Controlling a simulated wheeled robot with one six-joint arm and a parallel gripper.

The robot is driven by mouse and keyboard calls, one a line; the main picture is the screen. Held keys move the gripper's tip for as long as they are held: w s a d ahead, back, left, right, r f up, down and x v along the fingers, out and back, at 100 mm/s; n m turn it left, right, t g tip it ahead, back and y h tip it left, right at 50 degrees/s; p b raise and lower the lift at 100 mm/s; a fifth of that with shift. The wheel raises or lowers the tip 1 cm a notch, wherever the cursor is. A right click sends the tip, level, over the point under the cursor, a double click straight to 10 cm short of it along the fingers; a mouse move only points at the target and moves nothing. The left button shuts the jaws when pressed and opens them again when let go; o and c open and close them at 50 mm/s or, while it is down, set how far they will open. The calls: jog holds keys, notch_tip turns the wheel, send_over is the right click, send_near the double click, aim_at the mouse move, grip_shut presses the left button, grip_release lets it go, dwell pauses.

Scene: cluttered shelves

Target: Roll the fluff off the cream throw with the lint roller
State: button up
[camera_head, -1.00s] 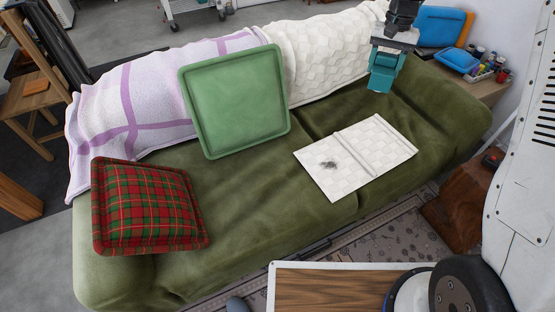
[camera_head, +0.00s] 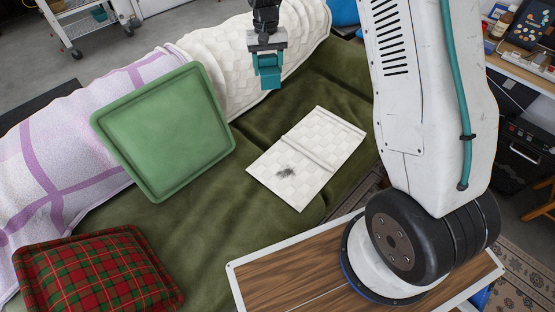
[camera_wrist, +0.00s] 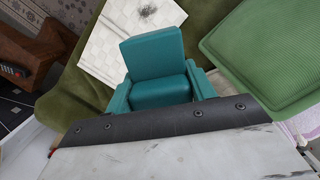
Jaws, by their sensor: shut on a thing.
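The cream throw (camera_head: 328,137) lies folded on the green sofa seat, with a chequered weave and a raised fold across it. A dark grey patch of fluff (camera_head: 286,172) sits near its front left side. In the wrist view the throw (camera_wrist: 103,42) and the fluff (camera_wrist: 147,11) show beyond my gripper. My gripper (camera_head: 268,72) points down in front of the sofa back, beyond the throw and apart from it. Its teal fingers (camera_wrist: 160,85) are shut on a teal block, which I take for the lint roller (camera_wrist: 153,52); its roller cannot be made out.
A green cushion (camera_head: 165,130) leans left of the throw, with a red tartan cushion (camera_head: 95,275) at front left. A cream blanket (camera_head: 225,65) and a lilac-striped blanket (camera_head: 60,165) cover the sofa back. The seat around the throw is clear.

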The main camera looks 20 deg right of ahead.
jog(key=shift+s+a+f+n+h, duration=0.25)
jog(key=shift+s+f+n, duration=1.5)
jog(key=shift+f, duration=4.75)
jog(key=shift+s+a+f+n, duration=0.45)
jog(key=shift+s+f, duration=2.4)
jog(key=shift+f, duration=3.65)
jog(key=shift+s+a+f+n+h, duration=0.2)
jog(key=shift+s+f+n, duration=1.55)
jog(key=shift+f, duration=4.75)
jog(key=shift+s+f+m, duration=0.55)
jog(key=shift+d, duration=0.1)
